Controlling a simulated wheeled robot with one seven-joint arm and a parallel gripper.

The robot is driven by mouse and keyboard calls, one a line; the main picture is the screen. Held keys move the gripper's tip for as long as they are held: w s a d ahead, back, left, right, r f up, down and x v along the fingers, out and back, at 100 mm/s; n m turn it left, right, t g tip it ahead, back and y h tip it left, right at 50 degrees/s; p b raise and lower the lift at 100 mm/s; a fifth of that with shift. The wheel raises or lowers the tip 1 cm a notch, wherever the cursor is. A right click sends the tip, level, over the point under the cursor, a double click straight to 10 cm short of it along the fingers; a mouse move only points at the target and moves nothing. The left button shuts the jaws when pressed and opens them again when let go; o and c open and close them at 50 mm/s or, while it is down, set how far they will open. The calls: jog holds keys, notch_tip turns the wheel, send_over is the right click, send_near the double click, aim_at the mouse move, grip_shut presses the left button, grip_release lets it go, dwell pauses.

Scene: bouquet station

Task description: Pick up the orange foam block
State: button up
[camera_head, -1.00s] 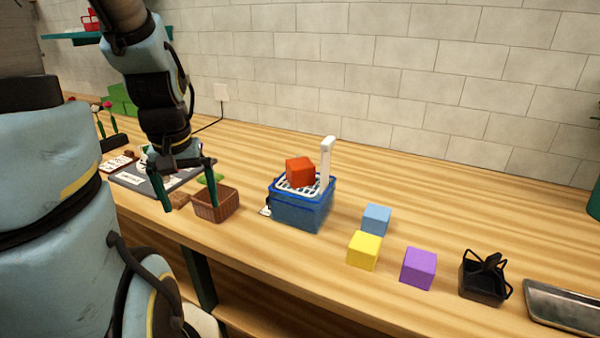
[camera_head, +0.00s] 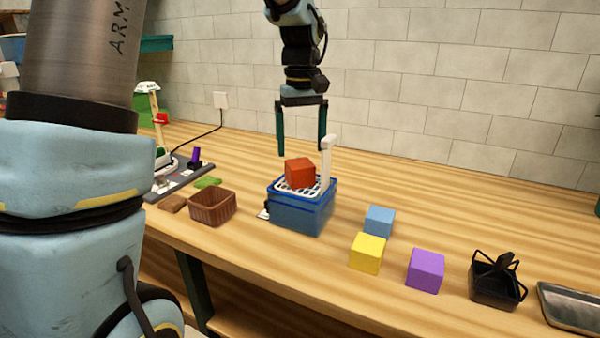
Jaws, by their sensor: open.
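The orange foam block (camera_head: 300,173) is a red-orange cube. It rests on a white grid (camera_head: 284,189) on top of a blue basin (camera_head: 300,216), beside a white upright post (camera_head: 326,160). My gripper (camera_head: 301,154) hangs pointing down over the block, its two dark green fingers spread wide. The fingertips appear a little above or behind the block's top; the exact depth is hard to tell. Nothing is between the fingers.
A brown basket (camera_head: 212,207) stands left of the basin. Blue (camera_head: 379,221), yellow (camera_head: 367,253) and purple (camera_head: 425,270) cubes lie to the right. A black basket (camera_head: 497,282) and a metal tray (camera_head: 570,308) are farther right. The counter behind the cubes is clear.

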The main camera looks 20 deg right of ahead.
aim_at(300, 163)
jog(key=shift+s+a+f+p, duration=0.1)
jog(key=shift+f+p, duration=0.45)
jog(key=shift+f, duration=1.05)
jog(key=shift+s+a+f+p, duration=0.1)
jog(key=shift+f+p, duration=0.4)
jog(key=shift+f, duration=1.1)
jog(key=shift+r, duration=0.1)
grip_shut()
